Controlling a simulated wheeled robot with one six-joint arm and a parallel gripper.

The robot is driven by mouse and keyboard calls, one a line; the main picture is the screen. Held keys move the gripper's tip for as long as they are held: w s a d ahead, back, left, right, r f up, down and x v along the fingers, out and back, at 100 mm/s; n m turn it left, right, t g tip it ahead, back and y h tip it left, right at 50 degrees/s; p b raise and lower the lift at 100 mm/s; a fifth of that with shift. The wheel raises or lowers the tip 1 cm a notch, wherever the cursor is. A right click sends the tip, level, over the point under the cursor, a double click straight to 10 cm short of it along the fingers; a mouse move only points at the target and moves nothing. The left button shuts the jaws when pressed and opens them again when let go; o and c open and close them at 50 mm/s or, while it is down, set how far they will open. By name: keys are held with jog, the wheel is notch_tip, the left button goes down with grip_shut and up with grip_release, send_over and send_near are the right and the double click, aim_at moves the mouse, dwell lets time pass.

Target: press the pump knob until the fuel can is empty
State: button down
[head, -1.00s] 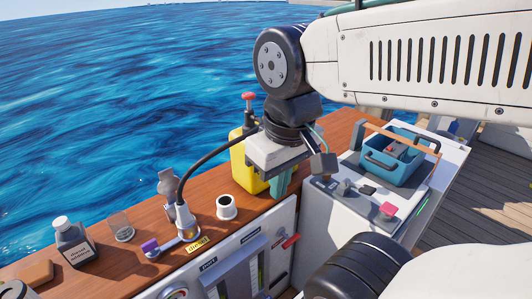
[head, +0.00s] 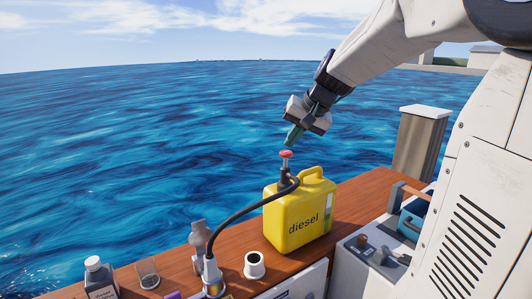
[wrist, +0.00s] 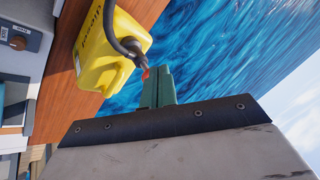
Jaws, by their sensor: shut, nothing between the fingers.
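The yellow fuel can (head: 298,222), marked "diesel", stands upright on the wooden counter. Its red pump knob (head: 286,154) sits raised on the pump at the can's top left. A pale level strip shows on the can's right side, with green in its lower part. A black hose runs from the pump to the filler at the left. My gripper (head: 291,140) is shut and empty, its green fingers just above the knob and apart from it. The wrist view shows the can (wrist: 107,48) and the knob (wrist: 146,73) beside the green fingers (wrist: 157,87).
The wooden counter (head: 350,200) has water behind it. A grey post (head: 422,145) rises at the right.

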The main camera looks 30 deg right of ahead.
aim_at(288, 153)
jog(key=w+d+r+t, duration=0.3)
jog(key=w+r, duration=0.2)
jog(key=w, duration=0.1)
jog(key=shift+d+r+h, duration=0.3)
jog(key=shift+r+h, duration=0.1)
jog(key=shift+f, duration=4.45)
jog(key=shift+f, duration=0.1)
jog(key=shift+f, duration=0.3)
jog(key=shift+f, duration=1.65)
jog(key=shift+r, duration=2.1)
